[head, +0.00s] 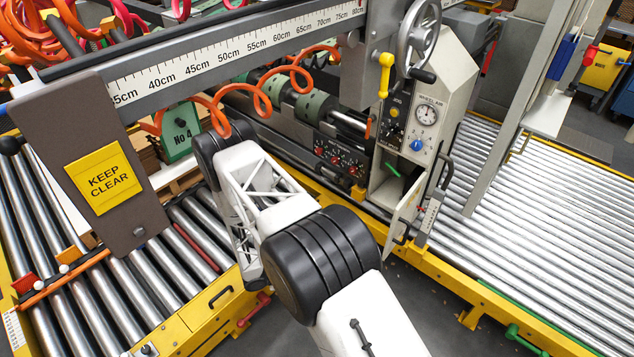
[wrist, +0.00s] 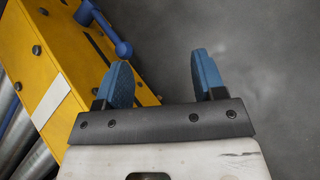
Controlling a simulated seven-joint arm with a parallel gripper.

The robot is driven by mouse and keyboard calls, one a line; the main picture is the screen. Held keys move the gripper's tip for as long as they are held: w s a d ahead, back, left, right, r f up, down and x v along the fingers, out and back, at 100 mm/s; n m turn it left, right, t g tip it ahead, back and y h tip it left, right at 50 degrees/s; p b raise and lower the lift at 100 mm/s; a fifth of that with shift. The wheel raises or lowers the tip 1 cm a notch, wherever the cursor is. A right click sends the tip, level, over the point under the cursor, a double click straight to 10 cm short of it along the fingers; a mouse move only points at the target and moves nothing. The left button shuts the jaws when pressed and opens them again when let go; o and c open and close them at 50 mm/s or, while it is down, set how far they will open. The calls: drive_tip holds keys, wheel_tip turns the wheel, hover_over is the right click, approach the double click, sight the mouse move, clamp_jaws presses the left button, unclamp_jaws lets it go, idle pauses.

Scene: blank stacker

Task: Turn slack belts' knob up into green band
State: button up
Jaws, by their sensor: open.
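A cream control box (head: 445,85) in the head view carries a round dial gauge (head: 428,112) and a blue knob (head: 416,145) below it. To its left, a dark panel (head: 340,158) has several small red knobs. I cannot tell which knob serves the belts, and no green band is readable at this size. My gripper (wrist: 164,80) shows in the wrist view with two blue fingers apart and nothing between them. It is over grey floor beside a yellow frame, with no knob between the fingers. In the head view my arm hides the gripper.
The yellow frame (wrist: 75,60) with bolts and a blue ball-ended lever (wrist: 124,48) is close left of the fingers. Roller conveyors lie left (head: 130,290) and right (head: 560,230). The box's small door (head: 405,215) hangs open. A brown "KEEP CLEAR" plate (head: 60,130) stands left.

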drive_tip(key=w+d+r+n+t+h, duration=0.15)
drive_tip(key=w+d+r, duration=0.35)
drive_tip(key=w+r, duration=0.6)
drive_tip(key=w+d+r+n+t+h, duration=0.15)
drive_tip(key=w+d+r, duration=0.35)
drive_tip(key=w+r, duration=0.55)
drive_tip(key=w+d+r+t+h, duration=0.2)
drive_tip(key=w+d+r, duration=0.45)
drive_tip(key=w, duration=0.65)
drive_tip(key=n+t+y, duration=0.1)
drive_tip(key=n+t, duration=0.3)
drive_tip(key=n, duration=0.1)
approach(317, 152)
drive_tip(key=shift+x, duration=1.15)
drive_tip(key=shift+s, duration=0.1)
drive_tip(key=shift+d, duration=0.15)
drive_tip(key=shift+x, duration=3.8)
drive_tip(key=c, duration=0.9)
